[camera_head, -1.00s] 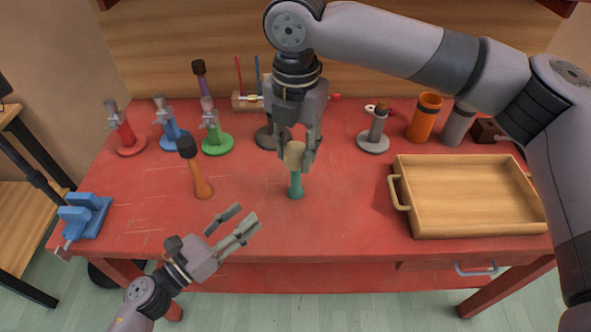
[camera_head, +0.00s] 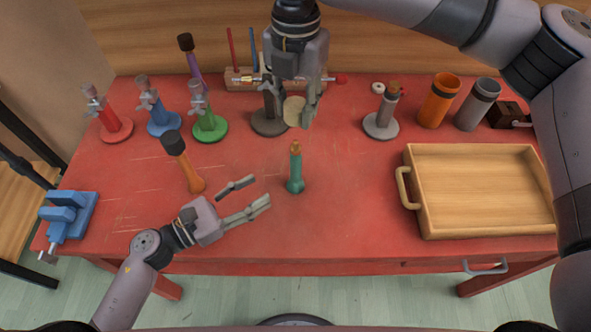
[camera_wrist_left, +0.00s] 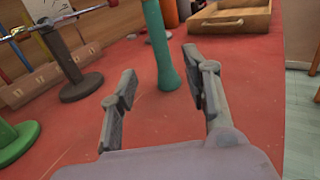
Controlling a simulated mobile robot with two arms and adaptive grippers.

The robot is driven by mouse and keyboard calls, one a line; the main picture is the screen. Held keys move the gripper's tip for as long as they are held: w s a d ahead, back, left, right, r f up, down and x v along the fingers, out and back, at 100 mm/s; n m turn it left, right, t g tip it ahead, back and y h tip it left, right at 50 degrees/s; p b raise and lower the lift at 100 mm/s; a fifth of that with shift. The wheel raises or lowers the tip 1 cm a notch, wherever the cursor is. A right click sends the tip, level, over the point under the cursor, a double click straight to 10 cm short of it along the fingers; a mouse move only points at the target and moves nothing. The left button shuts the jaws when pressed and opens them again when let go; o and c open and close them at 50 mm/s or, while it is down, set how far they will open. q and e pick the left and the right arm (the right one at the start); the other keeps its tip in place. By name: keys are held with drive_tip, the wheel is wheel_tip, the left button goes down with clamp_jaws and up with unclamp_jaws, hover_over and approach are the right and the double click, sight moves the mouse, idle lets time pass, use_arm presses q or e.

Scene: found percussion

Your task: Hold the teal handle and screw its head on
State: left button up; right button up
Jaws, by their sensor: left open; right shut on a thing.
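The teal handle (camera_head: 296,172) stands upright on the red table, its brown top end bare. It also shows in the left wrist view (camera_wrist_left: 161,48), beyond and between the open fingers. My right gripper (camera_head: 299,106) is shut on a pale round head (camera_head: 294,111) and holds it above and behind the handle, apart from it. My left gripper (camera_head: 252,198) is open and empty, low over the table to the left of the handle; in the left wrist view its fingertips (camera_wrist_left: 160,84) point toward the handle without touching it.
An orange handle with a dark head (camera_head: 185,165) stands left of the teal one. Several stands, including a green one (camera_head: 210,128), line the back. A wooden tray (camera_head: 410,188) is at right, a blue vise (camera_head: 67,215) at left. The front middle table is clear.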

sight(291, 172)
use_arm(q)
drive_tip(key=x, duration=1.1)
drive_tip(key=shift+w+d, duration=0.2)
drive_tip(key=shift+c, duration=0.4)
clamp_jaws()
